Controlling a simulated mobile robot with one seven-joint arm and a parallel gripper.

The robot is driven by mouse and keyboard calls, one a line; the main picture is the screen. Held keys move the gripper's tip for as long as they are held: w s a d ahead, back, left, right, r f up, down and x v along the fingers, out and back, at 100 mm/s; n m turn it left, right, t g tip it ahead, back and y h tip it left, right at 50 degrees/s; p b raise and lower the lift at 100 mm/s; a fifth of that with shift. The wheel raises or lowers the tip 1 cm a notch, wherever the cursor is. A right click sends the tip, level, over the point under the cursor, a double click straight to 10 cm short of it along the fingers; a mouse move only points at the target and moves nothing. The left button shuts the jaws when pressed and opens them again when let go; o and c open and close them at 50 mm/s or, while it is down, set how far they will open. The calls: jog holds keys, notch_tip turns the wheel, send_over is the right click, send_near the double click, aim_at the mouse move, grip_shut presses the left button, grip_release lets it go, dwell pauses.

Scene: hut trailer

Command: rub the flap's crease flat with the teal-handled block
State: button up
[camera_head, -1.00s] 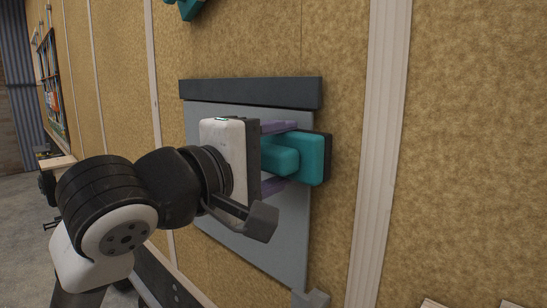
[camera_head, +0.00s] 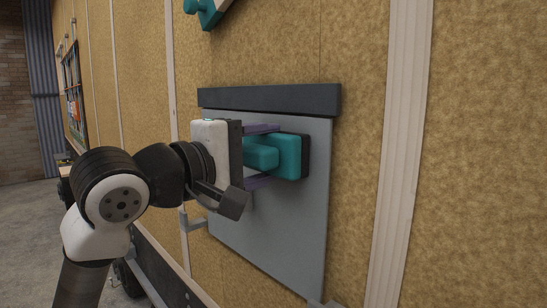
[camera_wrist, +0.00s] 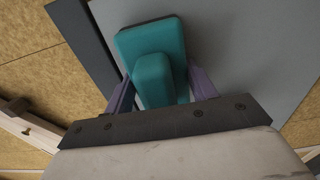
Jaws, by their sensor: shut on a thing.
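The teal-handled block (camera_head: 288,157) has a teal handle and body with a dark face turned to the wall. My gripper (camera_head: 262,156) is shut on its handle, with purple fingers above and below it. The wrist view also shows the block (camera_wrist: 150,45) between the purple fingers (camera_wrist: 160,88). The grey flap (camera_head: 300,225) hangs flat-looking on the wall under a dark bar (camera_head: 270,98). The block is at the flap's upper right part, below the bar. Whether its dark face touches the flap I cannot tell. The crease cannot be made out.
The wall is tan board with pale vertical battens (camera_head: 402,150). Another teal-handled thing (camera_head: 207,10) hangs above the flap. Open floor (camera_head: 30,225) lies at the left.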

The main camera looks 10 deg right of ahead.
jog(key=w+a, duration=0.1)
jog(key=w, duration=0.1)
jog(key=w+a, duration=0.2)
jog(key=shift+w+a, duration=0.1)
jog(key=shift+w, duration=0.1)
dwell(0.4)
jog(key=b+v, duration=0.1)
jog(key=v, duration=0.5)
dwell(0.4)
jog(key=shift+a, duration=0.1)
jog(key=v, duration=0.3)
dwell(0.4)
